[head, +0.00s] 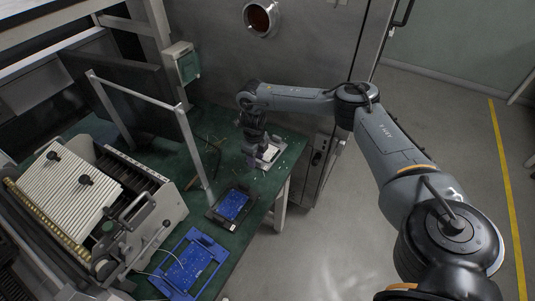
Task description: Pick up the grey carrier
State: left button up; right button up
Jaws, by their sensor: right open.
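The grey carrier (270,155) lies flat on the green bench top near its far right edge. My right gripper (253,160) is at the carrier's left side, pointing down, with its jaws open. The gripper and wrist hide part of the carrier. I cannot tell at this size whether the fingers touch it. My left gripper is not in view.
A dark carrier with a blue board (233,206) and a blue carrier (188,267) lie nearer on the bench (206,225). A metal frame (193,150) stands left of my gripper. A machine with a ribbed white top (68,196) fills the left. A grey cabinet (300,50) stands behind.

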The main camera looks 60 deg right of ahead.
grip_shut()
dwell(0.5)
